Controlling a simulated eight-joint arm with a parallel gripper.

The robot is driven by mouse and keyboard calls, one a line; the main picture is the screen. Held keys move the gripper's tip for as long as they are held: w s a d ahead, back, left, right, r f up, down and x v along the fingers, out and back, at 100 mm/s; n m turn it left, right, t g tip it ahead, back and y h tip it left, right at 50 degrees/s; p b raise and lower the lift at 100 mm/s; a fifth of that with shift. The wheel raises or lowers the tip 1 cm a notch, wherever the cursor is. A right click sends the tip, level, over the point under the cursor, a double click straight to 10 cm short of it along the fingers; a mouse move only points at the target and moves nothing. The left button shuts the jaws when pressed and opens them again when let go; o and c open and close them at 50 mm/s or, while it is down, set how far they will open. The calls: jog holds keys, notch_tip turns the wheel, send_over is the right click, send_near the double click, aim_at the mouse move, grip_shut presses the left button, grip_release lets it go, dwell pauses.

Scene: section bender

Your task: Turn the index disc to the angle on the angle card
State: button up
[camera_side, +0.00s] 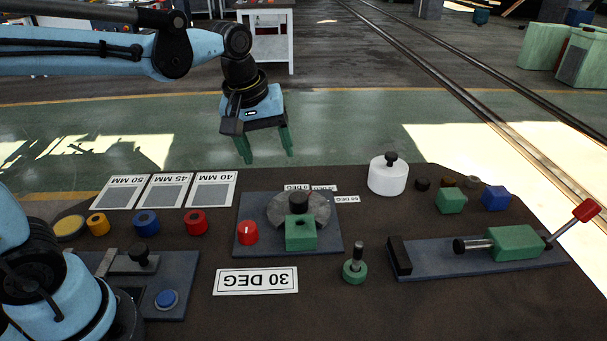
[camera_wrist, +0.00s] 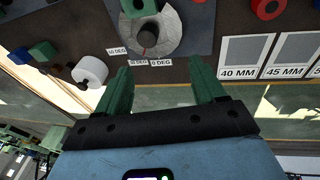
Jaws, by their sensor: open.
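The index disc (camera_side: 321,207) is a grey disc with a black knob (camera_side: 299,198), on a dark plate behind a green block (camera_side: 301,235) that hides part of it. The disc also shows in the wrist view (camera_wrist: 170,30), with small degree labels (camera_wrist: 138,63) along its edge, hard to read. The angle card (camera_side: 255,281) reads 30 DEG, upside down, in front of the plate. My gripper (camera_side: 268,158) is open and empty, its green fingers pointing down above and behind the disc, apart from it. It also shows in the wrist view (camera_wrist: 159,68).
A red knob (camera_side: 247,232) sits left of the disc. A white cylinder (camera_side: 387,177) stands behind right. A green-based pin (camera_side: 355,270) stands front right. A clamp with a red-tipped lever (camera_side: 515,242) lies right. Colored rings and MM cards (camera_side: 212,189) lie left.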

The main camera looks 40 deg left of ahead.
jog(key=s+m+t, duration=0.1)
jog(key=s+m, duration=0.2)
jog(key=m+g, duration=0.4)
jog(key=m, duration=0.8)
send_over(359, 244)
jog(key=f, duration=0.1)
notch_tip(359, 244, down, 12)
jog(key=shift+f, duration=0.15)
notch_tip(359, 244, up, 5)
jog(key=shift+s+d+f, duration=0.1)
jog(key=shift+s+f, duration=0.05)
jog(key=s+d+r, duration=0.5)
jog(key=s+r, duration=0.1)
jog(key=s, duration=0.3)
jog(key=shift+s+d+r, duration=0.25)
jog(key=shift+s, duration=0.1)
dwell(0.6)
